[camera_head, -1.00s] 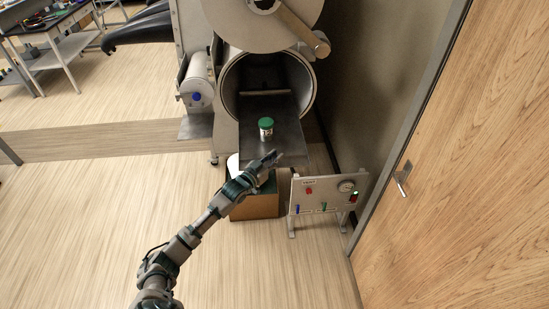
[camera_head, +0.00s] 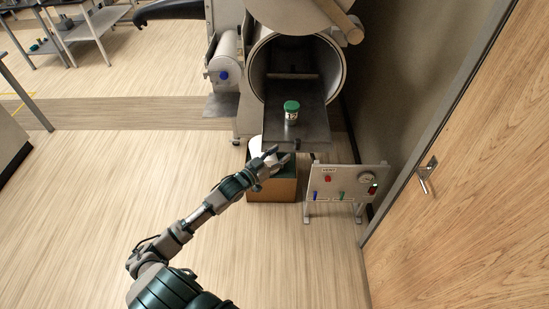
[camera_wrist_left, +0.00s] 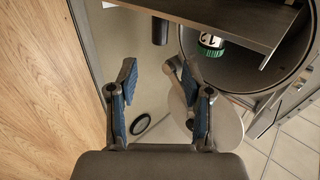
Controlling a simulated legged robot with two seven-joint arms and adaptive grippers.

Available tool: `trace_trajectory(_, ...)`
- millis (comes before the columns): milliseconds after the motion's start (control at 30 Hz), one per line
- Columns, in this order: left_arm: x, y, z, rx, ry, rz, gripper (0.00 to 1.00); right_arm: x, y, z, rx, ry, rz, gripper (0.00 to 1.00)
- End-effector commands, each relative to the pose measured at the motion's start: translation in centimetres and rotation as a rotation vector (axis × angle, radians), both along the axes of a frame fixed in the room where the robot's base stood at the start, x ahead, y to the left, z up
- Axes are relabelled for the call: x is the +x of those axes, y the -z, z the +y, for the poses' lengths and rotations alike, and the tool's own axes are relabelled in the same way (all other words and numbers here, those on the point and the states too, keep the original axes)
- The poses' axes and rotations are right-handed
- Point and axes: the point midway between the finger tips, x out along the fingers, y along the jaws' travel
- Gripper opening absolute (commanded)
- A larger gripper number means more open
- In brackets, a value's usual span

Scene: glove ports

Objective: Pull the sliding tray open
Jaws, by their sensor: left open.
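The sliding tray (camera_head: 306,128) is a dark flat plate sticking out of the round chamber opening (camera_head: 341,73). A small jar (camera_head: 291,114) with a green lid and white label stands on it. My left gripper (camera_head: 278,155) is at the tray's front edge, overlapping its lower left corner in the head view; I cannot tell whether it touches. In the left wrist view its two fingers (camera_wrist_left: 157,80) are spread apart with nothing between them. The tray's edge (camera_wrist_left: 230,27) and the jar (camera_wrist_left: 211,42) show beyond them. My right gripper is not in view.
A brown box (camera_head: 272,190) stands on the floor under the tray. A small panel (camera_head: 346,182) with a gauge stands to the right, near a wooden door (camera_head: 480,190). A grey cylinder (camera_head: 224,67) is left of the chamber.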

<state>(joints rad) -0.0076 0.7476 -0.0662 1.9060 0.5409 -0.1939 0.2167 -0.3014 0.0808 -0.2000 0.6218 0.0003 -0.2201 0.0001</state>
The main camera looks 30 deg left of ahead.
Motion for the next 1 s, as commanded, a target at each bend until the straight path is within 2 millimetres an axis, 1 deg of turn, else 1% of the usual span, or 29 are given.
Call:
trace_trajectory(33, -0.7, 0.1, 0.2, 0.0, 0.0, 0.002, 0.49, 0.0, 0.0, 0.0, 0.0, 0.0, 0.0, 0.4)
trace_trajectory(100, -1.4, 0.1, 0.3, 0.0, 0.0, 0.001, 0.49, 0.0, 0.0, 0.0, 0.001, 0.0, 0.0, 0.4)
trace_trajectory(233, -2.1, 0.0, 0.5, 0.0, 0.0, 0.0, 0.49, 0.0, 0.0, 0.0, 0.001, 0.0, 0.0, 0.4)
trace_trajectory(800, -2.2, 0.2, 0.6, -0.001, -0.002, 0.002, 0.49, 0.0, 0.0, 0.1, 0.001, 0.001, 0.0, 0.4)
trace_trajectory(867, -2.2, 1.1, 0.9, 0.001, -0.012, 0.015, 0.49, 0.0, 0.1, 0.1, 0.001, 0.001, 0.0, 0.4)
trace_trajectory(900, -2.1, 2.3, 1.3, 0.0, -0.024, 0.032, 0.49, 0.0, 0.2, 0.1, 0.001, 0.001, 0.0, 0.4)
trace_trajectory(967, -2.0, 4.9, 2.1, 0.004, -0.052, 0.07, 0.49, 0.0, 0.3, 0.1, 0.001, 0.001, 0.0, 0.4)
trace_trajectory(1000, -2.1, 7.4, 2.8, 0.01, -0.076, 0.105, 0.49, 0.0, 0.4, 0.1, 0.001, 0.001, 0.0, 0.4)
